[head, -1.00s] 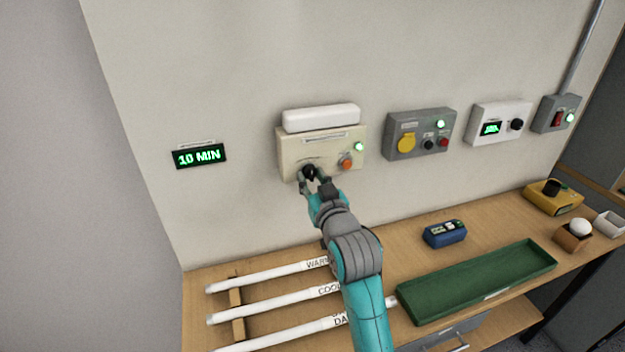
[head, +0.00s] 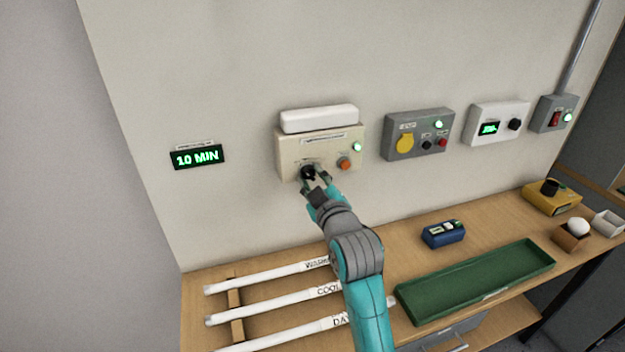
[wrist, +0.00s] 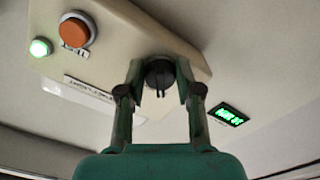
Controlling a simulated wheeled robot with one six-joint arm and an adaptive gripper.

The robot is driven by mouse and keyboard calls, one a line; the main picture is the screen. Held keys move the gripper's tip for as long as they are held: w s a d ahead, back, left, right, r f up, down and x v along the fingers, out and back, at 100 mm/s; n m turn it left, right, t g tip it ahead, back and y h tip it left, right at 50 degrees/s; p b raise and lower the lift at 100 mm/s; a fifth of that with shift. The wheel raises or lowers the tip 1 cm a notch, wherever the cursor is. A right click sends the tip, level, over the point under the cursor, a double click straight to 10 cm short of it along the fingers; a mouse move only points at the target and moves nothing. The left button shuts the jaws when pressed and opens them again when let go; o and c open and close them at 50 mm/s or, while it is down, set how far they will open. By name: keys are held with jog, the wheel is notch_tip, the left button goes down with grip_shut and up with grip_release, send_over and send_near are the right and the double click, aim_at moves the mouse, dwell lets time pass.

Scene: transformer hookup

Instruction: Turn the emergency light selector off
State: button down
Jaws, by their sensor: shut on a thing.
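The emergency light unit (head: 290,150) is a cream box on the wall with a white lamp bar (head: 320,118) on top. Its black selector knob (head: 307,172) is at the lower left of the front and also shows in the wrist view (wrist: 159,74). An orange button (head: 345,163) and a lit green lamp (head: 357,147) are to its right. My gripper (head: 315,180) is at the knob, and its two fingers (wrist: 158,88) are shut on the knob from both sides. The knob's position marks are too small to read.
A "10 MIN" display (head: 198,157) hangs left of the unit. A grey box with a yellow socket (head: 405,143) and a white box (head: 500,123) are to the right. Below, the wooden bench holds white tubes (head: 270,301), a green tray (head: 478,283) and a blue device (head: 444,233).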

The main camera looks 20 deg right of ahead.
jog(key=shift+n, duration=0.4)
jog(key=c, duration=0.8)
grip_release()
jog(key=s, duration=1.2)
jog(key=shift+f, duration=0.1)
